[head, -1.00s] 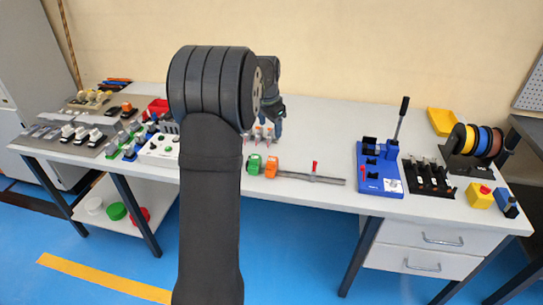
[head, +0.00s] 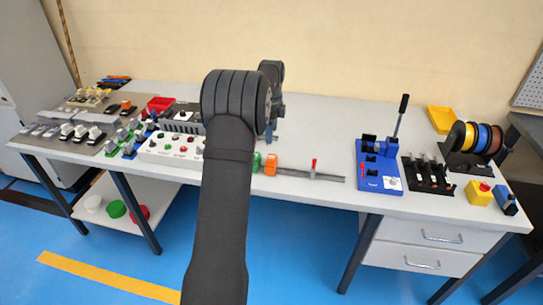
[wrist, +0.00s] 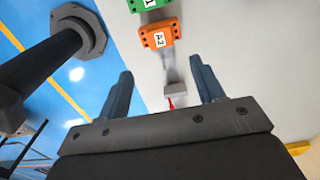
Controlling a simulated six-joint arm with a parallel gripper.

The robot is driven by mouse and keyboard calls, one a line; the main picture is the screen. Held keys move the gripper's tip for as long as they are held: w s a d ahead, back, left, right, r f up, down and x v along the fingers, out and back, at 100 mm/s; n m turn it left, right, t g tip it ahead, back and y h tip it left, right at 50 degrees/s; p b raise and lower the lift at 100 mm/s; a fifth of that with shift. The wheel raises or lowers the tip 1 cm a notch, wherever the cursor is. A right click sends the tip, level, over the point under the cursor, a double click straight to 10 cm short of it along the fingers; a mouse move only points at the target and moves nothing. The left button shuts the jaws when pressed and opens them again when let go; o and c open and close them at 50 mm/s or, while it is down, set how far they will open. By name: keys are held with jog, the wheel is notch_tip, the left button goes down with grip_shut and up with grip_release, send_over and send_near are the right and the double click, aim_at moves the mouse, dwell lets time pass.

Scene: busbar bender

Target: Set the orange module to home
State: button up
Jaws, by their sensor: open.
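The orange module (head: 271,164), labelled A2 in the wrist view (wrist: 158,37), sits on a thin grey rail (head: 330,178) near the front of the bench. A green module (head: 257,160) is beside it on the left, partly hidden by my arm in the head view. It also shows at the top of the wrist view (wrist: 150,5). My gripper (wrist: 164,85) is open, with nothing between its fingers, and apart from the orange module. In the head view my arm mostly hides it. What marks home cannot be told.
A red-handled stop (head: 313,165) stands on the rail right of the orange module; its grey body (wrist: 177,92) shows between my fingers in the wrist view. A white button box (head: 170,148) is left of my arm. A blue lever press (head: 380,165) stands farther right.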

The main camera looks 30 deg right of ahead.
aim_at(271, 157)
notch_tip(271, 157, down, 12)
jog(key=shift+r, duration=0.25)
grip_shut()
jog(key=shift+w+a, duration=1.2)
grip_release()
jog(key=shift+r, duration=0.15)
notch_tip(271, 157, up, 17)
jog(key=shift+r, duration=0.1)
